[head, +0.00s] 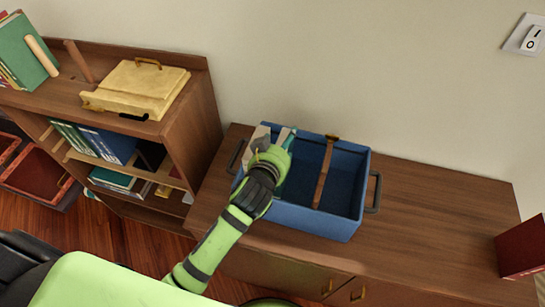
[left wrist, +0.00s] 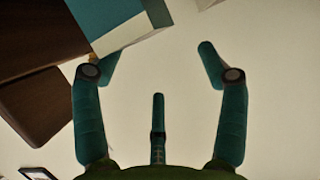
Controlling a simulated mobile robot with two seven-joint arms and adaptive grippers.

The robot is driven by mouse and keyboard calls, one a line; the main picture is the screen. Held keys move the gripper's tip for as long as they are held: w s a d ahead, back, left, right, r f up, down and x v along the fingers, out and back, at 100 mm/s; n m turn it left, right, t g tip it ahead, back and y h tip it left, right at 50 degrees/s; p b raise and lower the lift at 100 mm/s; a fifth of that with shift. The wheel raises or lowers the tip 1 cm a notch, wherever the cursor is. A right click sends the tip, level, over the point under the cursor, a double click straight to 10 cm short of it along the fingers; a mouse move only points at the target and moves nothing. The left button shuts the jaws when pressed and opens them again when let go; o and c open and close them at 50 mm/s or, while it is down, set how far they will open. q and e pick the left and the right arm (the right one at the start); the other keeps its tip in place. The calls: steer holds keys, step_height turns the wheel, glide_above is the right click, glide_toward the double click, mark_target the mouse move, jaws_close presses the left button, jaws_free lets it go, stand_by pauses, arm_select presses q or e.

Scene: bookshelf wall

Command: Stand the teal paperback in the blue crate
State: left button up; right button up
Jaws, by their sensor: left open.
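The blue crate (head: 345,190) stands on the wooden cabinet, with a brown divider (head: 323,172) across it. The teal paperback (head: 284,137) appears to be at the crate's left compartment, mostly hidden behind my left gripper (head: 272,155). A teal and pale block, seemingly the paperback (left wrist: 100,14), shows at the upper left of the left wrist view, close to one fingertip. My left gripper also shows there (left wrist: 155,55), its fingers spread with nothing between them. I cannot tell whether the paperback touches the crate floor. My right gripper is out of view.
A grey-and-cream item (head: 257,138) is at the crate's left end. The cabinet top (head: 430,215) is clear right of the crate, up to a dark red object (head: 522,250). A bookshelf (head: 190,110) stands left, with a yellow case (head: 140,88) on top.

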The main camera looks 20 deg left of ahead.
arm_select(q)
steer(key=b+v, duration=0.2)
steer(key=v, duration=0.9)
steer(key=shift+f, duration=0.1)
stand_by(0.8)
